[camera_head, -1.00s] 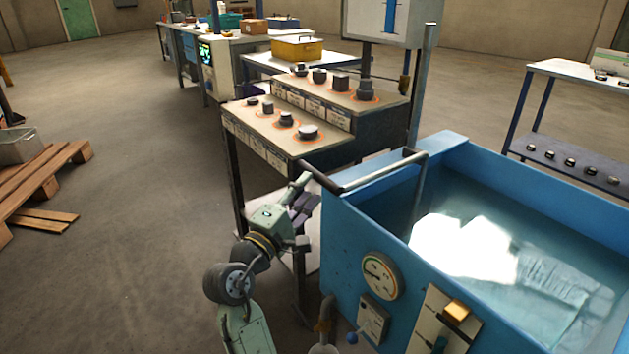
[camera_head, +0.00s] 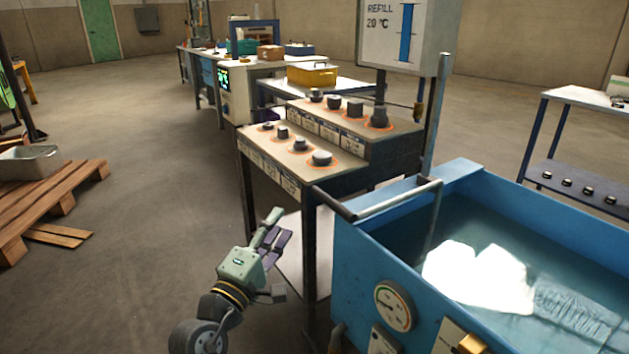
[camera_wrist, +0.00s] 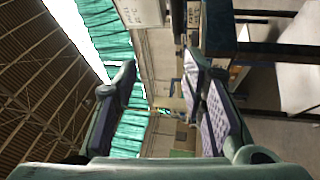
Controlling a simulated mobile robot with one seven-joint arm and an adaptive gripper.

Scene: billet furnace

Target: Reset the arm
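My gripper (camera_head: 272,232) is in the lower middle of the head view, in front of the stepped bench and left of the blue tank. It touches nothing that I can see. In the wrist view my gripper (camera_wrist: 160,105) shows two padded fingers spread wide apart, with nothing between them. The wrist view is turned on its side; the roof lies to the left and the bench to the right.
The stepped bench (camera_head: 262,158) carries several dark metal pieces on orange-ringed spots. The blue water tank (camera_head: 358,270) with a rail and gauge (camera_head: 394,306) stands close on the right. A wooden pallet (camera_head: 45,200) lies at the left. The floor between is clear.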

